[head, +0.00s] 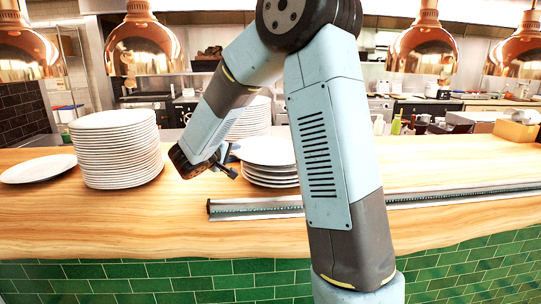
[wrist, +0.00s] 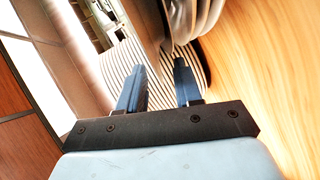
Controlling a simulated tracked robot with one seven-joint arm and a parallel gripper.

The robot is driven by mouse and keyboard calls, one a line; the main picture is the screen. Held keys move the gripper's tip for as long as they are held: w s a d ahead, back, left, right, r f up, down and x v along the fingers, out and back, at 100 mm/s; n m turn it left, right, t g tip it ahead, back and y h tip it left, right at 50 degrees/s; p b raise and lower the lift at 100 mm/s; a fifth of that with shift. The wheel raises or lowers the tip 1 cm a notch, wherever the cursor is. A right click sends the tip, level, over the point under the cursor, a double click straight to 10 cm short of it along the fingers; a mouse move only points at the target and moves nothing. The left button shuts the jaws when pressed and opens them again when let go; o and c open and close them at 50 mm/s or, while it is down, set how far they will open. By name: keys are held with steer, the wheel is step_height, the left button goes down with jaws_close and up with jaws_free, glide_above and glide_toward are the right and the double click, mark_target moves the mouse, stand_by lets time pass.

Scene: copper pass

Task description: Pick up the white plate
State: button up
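White plates stand on the wooden counter. A short stack of several white plates (head: 270,152) is at the middle, partly hidden behind my arm. A single white plate (head: 38,168) lies alone at the far left. My gripper (head: 232,162) is just left of the short stack, low over the counter. In the wrist view, the two blue fingers of my gripper (wrist: 160,78) are apart with nothing held between them. Striped plate edges (wrist: 122,62) show beyond the fingers. I cannot tell whether a finger touches a plate.
A tall plate stack (head: 115,150) stands left of my gripper, and another stack (head: 252,115) is behind it. A long dark-and-metal rail (head: 440,196) runs along the counter's front. Copper lamps (head: 142,45) hang above. The counter (head: 110,225) is clear at front left.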

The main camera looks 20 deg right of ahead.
steer(key=shift+w+d+f, duration=0.2)
steer(key=shift+w+d, duration=0.25)
steer(key=shift+d, duration=0.05)
jaws_close()
stand_by(1.1)
